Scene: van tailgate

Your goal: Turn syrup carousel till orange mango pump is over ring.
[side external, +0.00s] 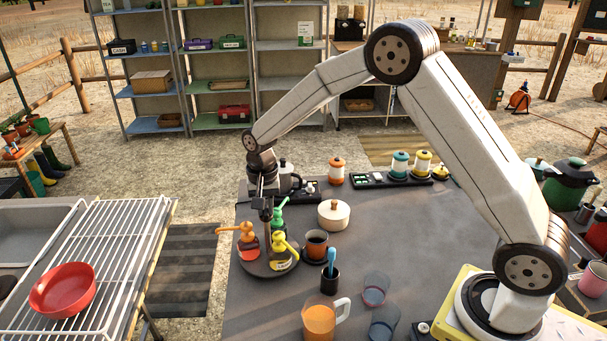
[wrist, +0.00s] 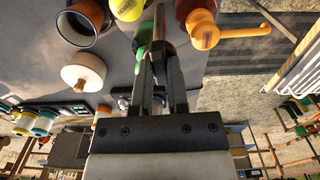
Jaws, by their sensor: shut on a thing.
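The syrup carousel (side external: 262,270) is a dark round base at the near left of the grey table. The orange pump (side external: 246,234) is on its left side, the green pump (side external: 278,217) at the back and the yellow pump (side external: 282,248) at the front right. The mug (side external: 316,240) stands on a dark round base just right of the carousel, nearest the yellow and green pumps. My gripper (side external: 266,214) points down among the pumps, shut on what looks like the carousel's central post; the wrist view shows its fingers (wrist: 161,52) there, between the green and orange pumps.
A dark holder (side external: 330,281) with a blue-handled tool and a glass mug of orange drink (side external: 320,319) stand in front. A lidded cream pot (side external: 333,215) is behind the mug. A wire rack (side external: 110,245) with a red bowl (side external: 63,289) is left, across a gap.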

